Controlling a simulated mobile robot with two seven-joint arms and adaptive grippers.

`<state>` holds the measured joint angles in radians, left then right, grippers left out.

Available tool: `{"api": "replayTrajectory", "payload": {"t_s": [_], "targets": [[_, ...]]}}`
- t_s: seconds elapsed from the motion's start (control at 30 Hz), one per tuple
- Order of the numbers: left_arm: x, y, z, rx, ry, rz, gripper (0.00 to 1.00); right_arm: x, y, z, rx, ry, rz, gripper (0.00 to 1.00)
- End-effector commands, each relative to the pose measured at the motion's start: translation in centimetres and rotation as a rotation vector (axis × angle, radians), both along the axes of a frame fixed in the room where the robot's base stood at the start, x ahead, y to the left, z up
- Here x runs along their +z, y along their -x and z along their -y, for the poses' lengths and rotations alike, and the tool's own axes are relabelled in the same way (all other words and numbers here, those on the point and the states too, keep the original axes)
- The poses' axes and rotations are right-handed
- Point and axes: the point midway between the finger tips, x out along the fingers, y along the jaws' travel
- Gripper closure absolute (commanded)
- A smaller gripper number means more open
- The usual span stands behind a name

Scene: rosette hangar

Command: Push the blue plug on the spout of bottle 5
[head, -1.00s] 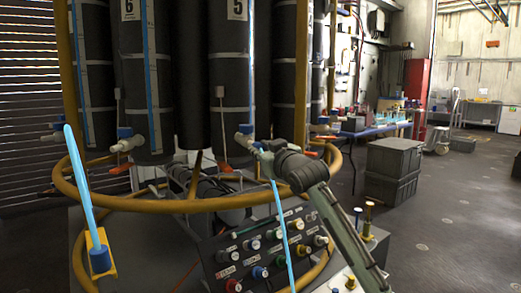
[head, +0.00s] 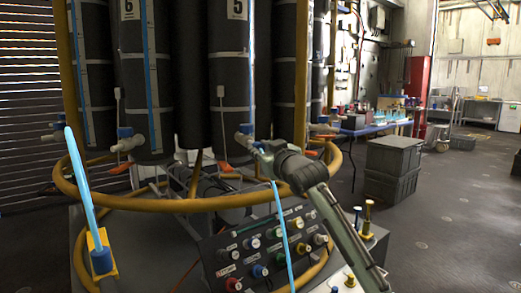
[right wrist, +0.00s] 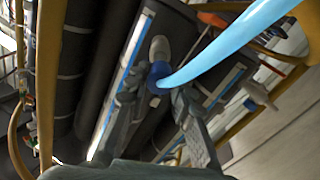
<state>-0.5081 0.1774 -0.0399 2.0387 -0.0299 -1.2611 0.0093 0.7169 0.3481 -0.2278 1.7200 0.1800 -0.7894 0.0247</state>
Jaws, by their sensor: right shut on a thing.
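Bottle 5 (head: 231,85) is a dark cylinder with a 5 label, standing in the rack. Its pale spout (head: 243,141) points right and has a blue collar on top. My right gripper (head: 259,149) is at the spout's end, shut on the blue plug. In the right wrist view the blue plug (right wrist: 157,77) sits between the fingers, in line with the pale spout (right wrist: 159,48) and seemingly against it. I cannot tell how far on it is. A light blue hose (right wrist: 230,40) runs from the plug and hangs below the gripper in the head view. My left gripper is not in view.
A yellow ring rail (head: 190,205) circles the rack below the spouts. A control panel (head: 262,252) with coloured knobs is below. Another light blue hose (head: 80,185) stands in a yellow holder (head: 104,238) at left.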

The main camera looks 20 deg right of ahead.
Motion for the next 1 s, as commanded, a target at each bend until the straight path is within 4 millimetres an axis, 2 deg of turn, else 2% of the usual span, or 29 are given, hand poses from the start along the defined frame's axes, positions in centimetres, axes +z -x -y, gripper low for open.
{"api": "replayTrajectory", "payload": {"t_s": [0.37,1.0], "targets": [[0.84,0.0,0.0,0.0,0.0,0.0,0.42,0.17,0.0,-0.01,0.0,0.0,0.001,1.0],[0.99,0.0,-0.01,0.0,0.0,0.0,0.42,0.05,-0.38,-0.03,0.0,0.0,-0.001,1.0]]}}
